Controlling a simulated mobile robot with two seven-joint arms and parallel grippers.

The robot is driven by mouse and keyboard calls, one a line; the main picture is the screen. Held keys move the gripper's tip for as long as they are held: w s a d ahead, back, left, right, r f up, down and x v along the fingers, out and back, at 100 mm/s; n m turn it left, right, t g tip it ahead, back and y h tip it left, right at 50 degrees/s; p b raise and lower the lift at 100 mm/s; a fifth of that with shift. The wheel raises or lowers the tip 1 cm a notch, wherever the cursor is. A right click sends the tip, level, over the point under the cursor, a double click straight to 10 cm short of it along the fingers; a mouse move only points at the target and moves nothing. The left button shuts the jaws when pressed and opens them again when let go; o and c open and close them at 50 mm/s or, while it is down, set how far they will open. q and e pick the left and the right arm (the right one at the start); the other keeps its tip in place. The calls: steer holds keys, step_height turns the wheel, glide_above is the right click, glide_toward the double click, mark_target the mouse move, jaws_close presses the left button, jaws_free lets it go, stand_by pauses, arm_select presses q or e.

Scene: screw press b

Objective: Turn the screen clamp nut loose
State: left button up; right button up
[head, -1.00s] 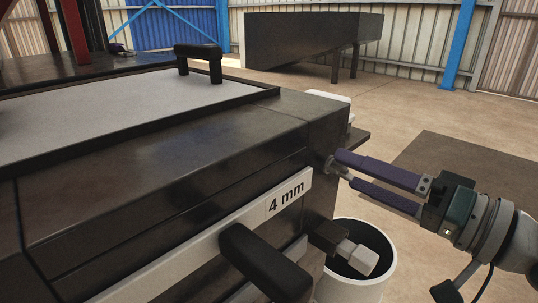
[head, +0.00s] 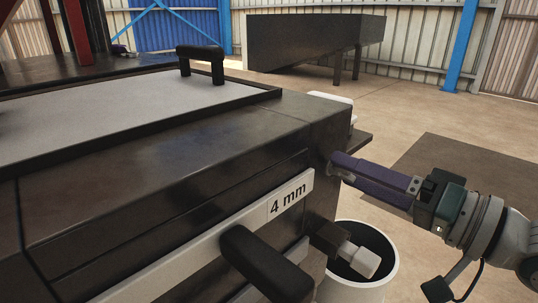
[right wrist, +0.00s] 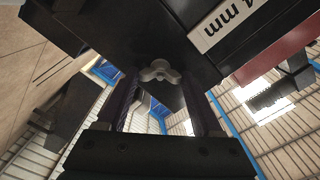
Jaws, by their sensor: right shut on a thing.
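The screen clamp nut (right wrist: 160,71) is a small grey wing nut on the dark machine's end face in the right wrist view. It lies between the fingertips of my right gripper (right wrist: 160,80). In the head view my right gripper (head: 334,167) reaches in from the right with purple fingers, tips at the machine's end face, and hides most of the nut. The gripper is shut on the nut. The dark machine body (head: 150,155) carries a grey screen panel (head: 110,112). My left gripper is not in view.
A white strip marked 4 mm (head: 287,198) runs along the machine's front. A black handle (head: 265,262) juts out below it. A white bucket (head: 345,292) stands under the machine's end, below my right gripper. The floor to the right is open, with a dark mat (head: 440,160).

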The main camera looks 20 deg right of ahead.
steer(key=c, duration=0.3)
steer(key=shift+n, duration=0.5)
steer(key=n+p, duration=0.1)
steer(key=n, duration=0.8)
steer(key=n+p, duration=0.2)
steer(key=n, duration=0.7)
steer(key=shift+s+a+n, duration=0.1)
steer(key=shift+a+n, duration=0.1)
steer(key=shift+n, duration=0.5)
steer(key=o, duration=1.3)
steer(key=shift+o, duration=0.2)
